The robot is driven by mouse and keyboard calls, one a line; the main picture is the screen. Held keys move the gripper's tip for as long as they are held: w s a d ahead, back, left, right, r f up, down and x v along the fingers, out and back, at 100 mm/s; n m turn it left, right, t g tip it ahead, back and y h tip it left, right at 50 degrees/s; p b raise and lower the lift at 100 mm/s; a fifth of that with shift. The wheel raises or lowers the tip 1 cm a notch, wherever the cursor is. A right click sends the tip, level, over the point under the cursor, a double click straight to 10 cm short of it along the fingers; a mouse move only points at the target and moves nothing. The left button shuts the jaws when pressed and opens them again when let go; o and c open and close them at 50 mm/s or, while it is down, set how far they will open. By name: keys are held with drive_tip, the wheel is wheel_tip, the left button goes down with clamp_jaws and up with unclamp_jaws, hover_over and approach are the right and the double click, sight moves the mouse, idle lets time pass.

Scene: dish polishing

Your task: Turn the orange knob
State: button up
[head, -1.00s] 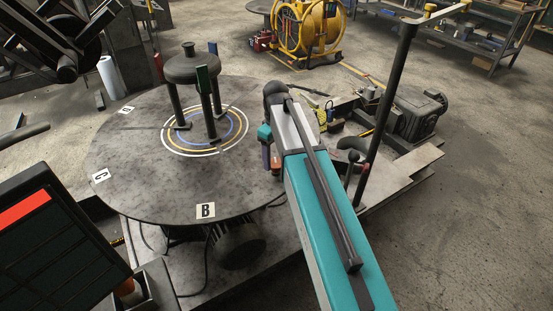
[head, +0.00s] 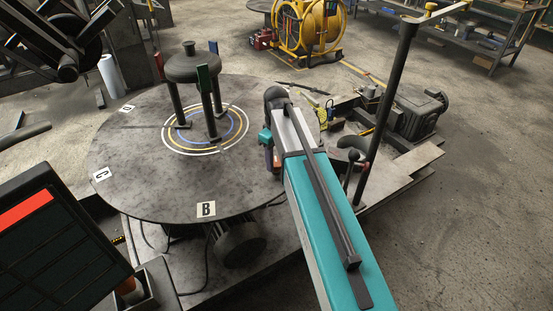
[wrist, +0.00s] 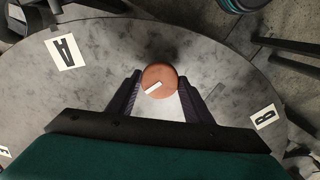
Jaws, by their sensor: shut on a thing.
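The orange knob (wrist: 158,74) shows in the wrist view as a round, dull orange top with a short white bar, tilted up to the right. It sits over the grey round table, between the A label (wrist: 64,52) and the B label (wrist: 265,117). My gripper (wrist: 160,88) has its two dark fingers on the left and right of the knob and is shut on it.
A dark stool-like stand (head: 194,68) rises from the table's ringed middle. A tall dark post (head: 388,100) stands right of my arm. A dark panel with a red stripe (head: 55,250) fills the lower left. Floor at the far right is clear.

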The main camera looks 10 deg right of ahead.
drive_tip(key=shift+m, duration=0.4)
drive_tip(key=m+p, duration=0.1)
drive_tip(key=m, duration=0.7)
drive_tip(key=shift+m+p, duration=0.3)
drive_tip(key=shift+p, duration=0.05)
drive_tip(key=m, duration=1)
drive_tip(key=shift+p, duration=0.4)
drive_tip(key=o, duration=1)
drive_tip(key=shift+o, duration=0.2)
